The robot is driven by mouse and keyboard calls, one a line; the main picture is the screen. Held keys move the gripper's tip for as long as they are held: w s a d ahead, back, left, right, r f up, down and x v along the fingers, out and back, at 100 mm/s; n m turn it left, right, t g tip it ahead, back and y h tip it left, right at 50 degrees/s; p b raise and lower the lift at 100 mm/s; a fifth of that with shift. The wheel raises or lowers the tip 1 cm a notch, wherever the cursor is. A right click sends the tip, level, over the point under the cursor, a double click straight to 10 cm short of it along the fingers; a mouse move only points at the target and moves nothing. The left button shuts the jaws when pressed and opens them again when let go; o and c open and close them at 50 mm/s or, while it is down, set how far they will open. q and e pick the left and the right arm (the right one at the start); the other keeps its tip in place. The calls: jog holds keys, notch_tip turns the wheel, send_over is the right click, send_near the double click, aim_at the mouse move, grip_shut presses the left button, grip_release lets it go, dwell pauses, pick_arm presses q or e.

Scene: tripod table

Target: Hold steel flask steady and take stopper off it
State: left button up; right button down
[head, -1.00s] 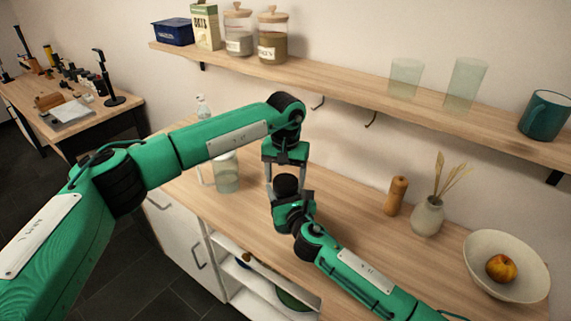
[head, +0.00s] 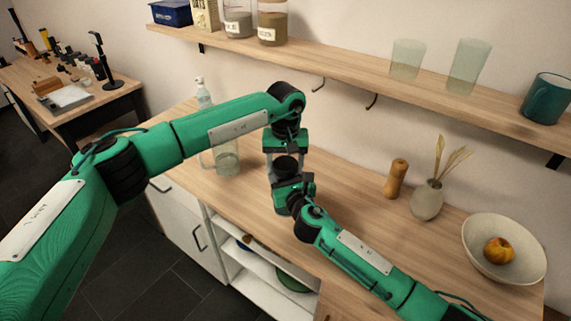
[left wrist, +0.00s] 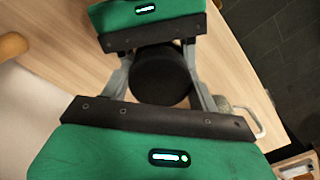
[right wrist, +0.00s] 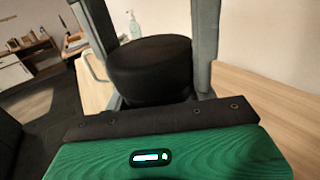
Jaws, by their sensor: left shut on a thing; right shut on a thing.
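The black round stopper (head: 286,163) is between the fingers of my left gripper (head: 285,172), which reaches down from above and is shut on it. The stopper's broad top also shows in the left wrist view (left wrist: 160,78) and the right wrist view (right wrist: 150,62). The steel flask (head: 281,207) is below it, mostly hidden behind my right gripper (head: 285,192), which comes from the front right and is shut on the flask, lower than the stopper. I cannot see the joint between stopper and flask.
A glass jug (head: 227,160) and a clear bottle (head: 203,92) stand left on the wooden counter. A wooden mill (head: 395,180), a vase (head: 427,200) and a bowl (head: 480,262) stand at the right. A shelf (head: 350,72) runs above.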

pick_arm(q)
jog(key=n, duration=1)
jog(key=shift+n, duration=0.4)
jog(key=o, duration=1.1)
